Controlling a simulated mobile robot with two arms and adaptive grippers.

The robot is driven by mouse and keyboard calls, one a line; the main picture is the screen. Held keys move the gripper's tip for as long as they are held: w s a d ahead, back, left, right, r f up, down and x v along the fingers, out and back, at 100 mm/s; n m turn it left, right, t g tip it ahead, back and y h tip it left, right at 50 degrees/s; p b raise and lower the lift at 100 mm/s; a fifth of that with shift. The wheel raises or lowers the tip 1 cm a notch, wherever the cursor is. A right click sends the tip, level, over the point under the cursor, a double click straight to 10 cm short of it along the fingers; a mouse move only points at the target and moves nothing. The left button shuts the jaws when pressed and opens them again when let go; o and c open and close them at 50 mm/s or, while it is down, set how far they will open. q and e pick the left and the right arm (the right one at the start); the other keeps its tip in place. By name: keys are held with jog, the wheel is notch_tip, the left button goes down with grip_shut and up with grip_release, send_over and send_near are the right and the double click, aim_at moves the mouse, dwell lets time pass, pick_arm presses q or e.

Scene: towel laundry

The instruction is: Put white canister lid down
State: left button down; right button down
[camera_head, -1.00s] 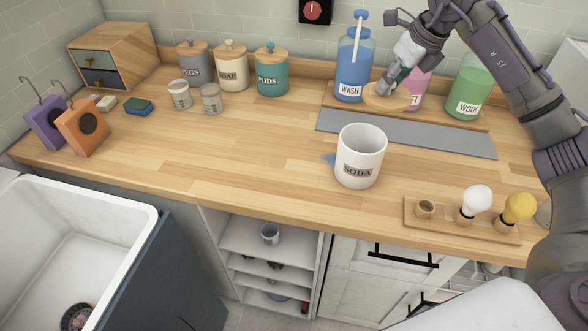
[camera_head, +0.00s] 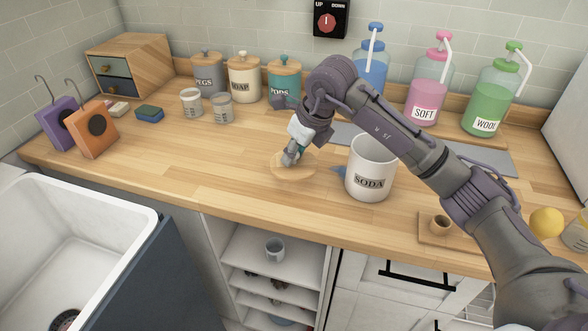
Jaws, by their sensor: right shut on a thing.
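The white canister labelled SODA (camera_head: 369,172) stands upright and open-topped on the wooden counter (camera_head: 220,165). Its round wooden lid (camera_head: 299,172) is to the left of the canister, at or just above the counter; I cannot tell whether it touches. My right gripper (camera_head: 290,158) is over the lid, pointing down, shut on its knob, which the fingers hide. My right arm crosses in front of the canister's upper right edge. My left gripper is not in view.
A blue item (camera_head: 339,171) lies just left of the canister. Lidded canisters (camera_head: 244,79) and small glass jars (camera_head: 221,107) stand behind. Pump bottles (camera_head: 427,92) stand at the back right, a wooden bulb holder (camera_head: 434,232) at the front right. The counter left of the lid is clear.

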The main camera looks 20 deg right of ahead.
aim_at(296, 164)
notch_tip(296, 164, down, 4)
jog(key=shift+f+p, duration=0.2)
jog(key=shift+p, duration=0.15)
jog(key=shift+f, duration=0.1)
jog(key=shift+f, duration=0.15)
jog(key=c, duration=1)
grip_release()
jog(key=shift+o, duration=0.2)
jog(key=shift+r, duration=0.35)
jog(key=b+v, duration=0.1)
jog(key=v, duration=1)
jog(key=shift+s+d+r, duration=0.15)
jog(key=shift+s+r, duration=0.1)
jog(key=shift+r, duration=0.05)
